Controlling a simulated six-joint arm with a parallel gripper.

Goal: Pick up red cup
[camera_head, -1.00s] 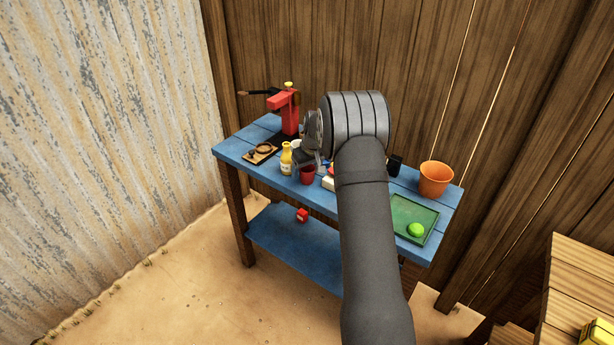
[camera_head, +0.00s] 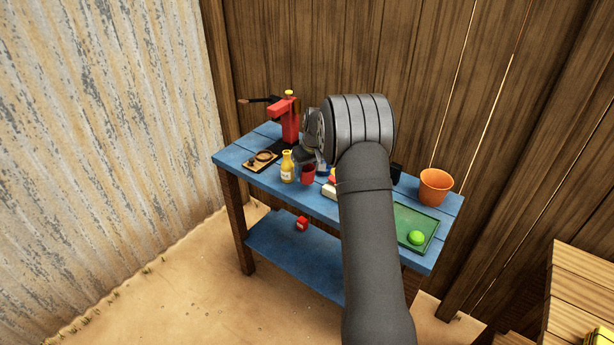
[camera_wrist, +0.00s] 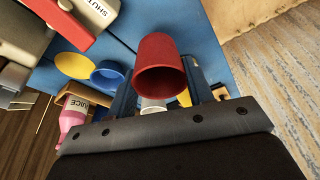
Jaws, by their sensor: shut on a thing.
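The red cup (camera_head: 308,173) is at the front edge of the blue table, right of a yellow bottle (camera_head: 287,167). My gripper (camera_head: 310,157) is at the cup, partly hidden by my wrist. In the wrist view the red cup (camera_wrist: 162,66) sits between the two dark fingers of my gripper (camera_wrist: 160,92), which are shut on it. The cup's open rim faces the wrist camera. It appears slightly above the table, but its base is hard to see.
A red press (camera_head: 286,120) stands at the back left. A green tray (camera_head: 430,222) with a green ball and an orange pot (camera_head: 435,187) are at the right. Close by are a blue cup (camera_wrist: 108,77), a yellow cup (camera_wrist: 75,66) and a pink bottle (camera_wrist: 72,115).

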